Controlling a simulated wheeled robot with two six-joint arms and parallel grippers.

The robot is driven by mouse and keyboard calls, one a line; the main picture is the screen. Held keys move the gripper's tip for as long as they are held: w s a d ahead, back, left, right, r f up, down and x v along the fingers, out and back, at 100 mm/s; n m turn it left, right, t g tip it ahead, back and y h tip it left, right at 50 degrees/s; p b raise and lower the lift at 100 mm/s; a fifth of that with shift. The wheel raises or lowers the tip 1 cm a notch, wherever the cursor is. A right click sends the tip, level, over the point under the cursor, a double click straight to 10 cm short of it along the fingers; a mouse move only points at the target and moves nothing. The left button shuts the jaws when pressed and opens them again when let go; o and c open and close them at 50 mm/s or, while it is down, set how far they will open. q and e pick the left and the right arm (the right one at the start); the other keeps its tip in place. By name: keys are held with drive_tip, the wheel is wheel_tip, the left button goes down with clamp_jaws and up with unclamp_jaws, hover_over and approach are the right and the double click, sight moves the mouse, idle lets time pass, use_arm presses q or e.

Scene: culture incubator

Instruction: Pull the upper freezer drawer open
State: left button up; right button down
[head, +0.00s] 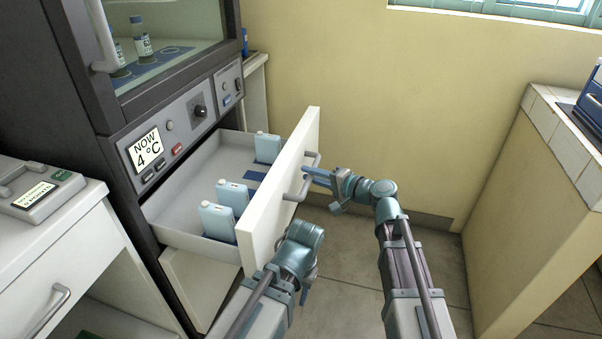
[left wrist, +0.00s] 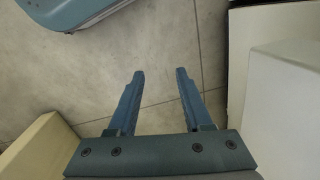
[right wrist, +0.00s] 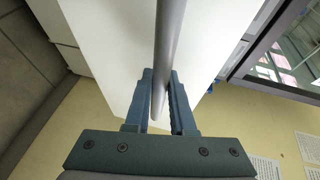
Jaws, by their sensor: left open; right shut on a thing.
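The upper freezer drawer (head: 195,191) is pulled out from the cabinet, its white front panel (head: 285,200) well away from the frame. Several pale blue bottles (head: 217,221) stand inside it. A grey bar handle (head: 306,178) is on the front panel. My right gripper (head: 312,176) is shut on this handle; the right wrist view shows the bar (right wrist: 170,45) between the fingers (right wrist: 161,95).
The cabinet's control panel (head: 175,126) reads 4 °C above the drawer, under a glass door. A white counter (head: 50,245) with a drawer stands at left. A tiled counter (head: 560,140) stands at right. Floor (head: 345,260) is free between.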

drive_tip(key=shift+s+d, duration=0.15)
drive_tip(key=shift+d, duration=0.35)
drive_tip(key=c, duration=0.8)
unclamp_jaws()
drive_tip(key=shift+o, duration=0.2)
drive_tip(key=p+v, duration=0.2)
drive_tip(key=v, duration=1.1)
drive_tip(key=shift+s+d, duration=0.2)
drive_tip(key=shift+d, duration=0.2)
